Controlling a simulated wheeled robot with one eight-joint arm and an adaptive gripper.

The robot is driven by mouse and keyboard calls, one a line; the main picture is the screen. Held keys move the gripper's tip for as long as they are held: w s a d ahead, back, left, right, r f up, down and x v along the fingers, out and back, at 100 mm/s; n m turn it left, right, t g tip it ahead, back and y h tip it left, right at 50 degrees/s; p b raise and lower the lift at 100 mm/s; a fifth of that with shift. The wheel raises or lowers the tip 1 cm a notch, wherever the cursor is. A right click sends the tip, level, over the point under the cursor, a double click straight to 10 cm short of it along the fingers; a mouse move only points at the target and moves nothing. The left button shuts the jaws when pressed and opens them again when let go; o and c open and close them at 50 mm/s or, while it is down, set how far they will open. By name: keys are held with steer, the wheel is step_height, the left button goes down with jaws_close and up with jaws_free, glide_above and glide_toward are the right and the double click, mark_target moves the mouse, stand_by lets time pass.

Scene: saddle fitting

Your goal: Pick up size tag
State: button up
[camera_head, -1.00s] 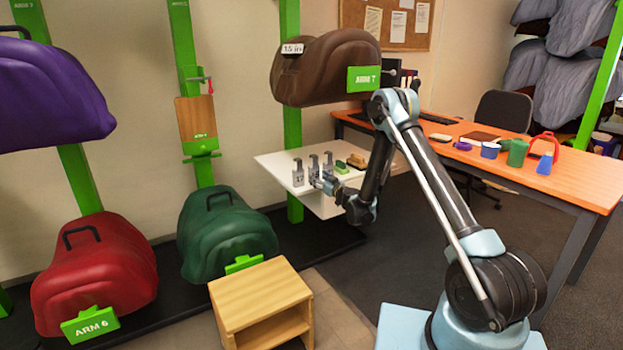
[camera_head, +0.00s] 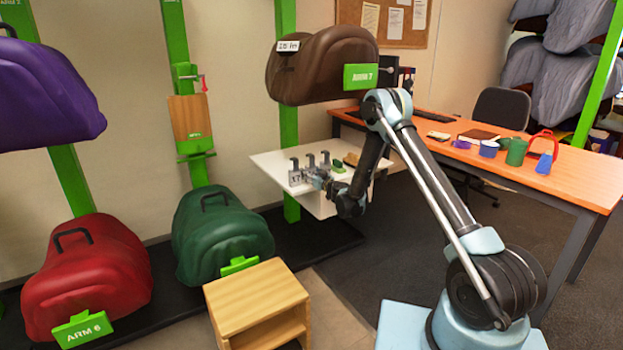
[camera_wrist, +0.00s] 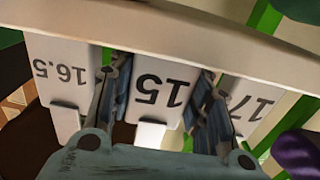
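Three white size tags hang side by side in the wrist view: 16.5 (camera_wrist: 62,72), 15 (camera_wrist: 160,88) and 17 (camera_wrist: 247,105), their numbers upside down. In the head view the small grey tag holder (camera_head: 296,176) stands on the white shelf (camera_head: 270,160). My gripper (camera_wrist: 158,92) has one finger on each side of the 15 tag, close to its edges. The fingers look spread, and I see no clear contact. In the head view my gripper (camera_head: 319,180) is at the front of the tags, and its fingertips are too small to make out.
A green block (camera_head: 339,166) and a tan brush-like item (camera_head: 352,159) lie right of the tags. A brown saddle (camera_head: 325,68) with a white label hangs above the shelf. A wooden stool (camera_head: 258,300) stands below. An orange desk (camera_head: 560,180) is at right.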

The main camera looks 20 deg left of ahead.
mark_target(310, 155)
steer(key=shift+a+r, duration=0.1)
step_height(310, 155, up, 10)
steer(key=shift+f, duration=0.15)
stand_by(0.6)
stand_by(0.9)
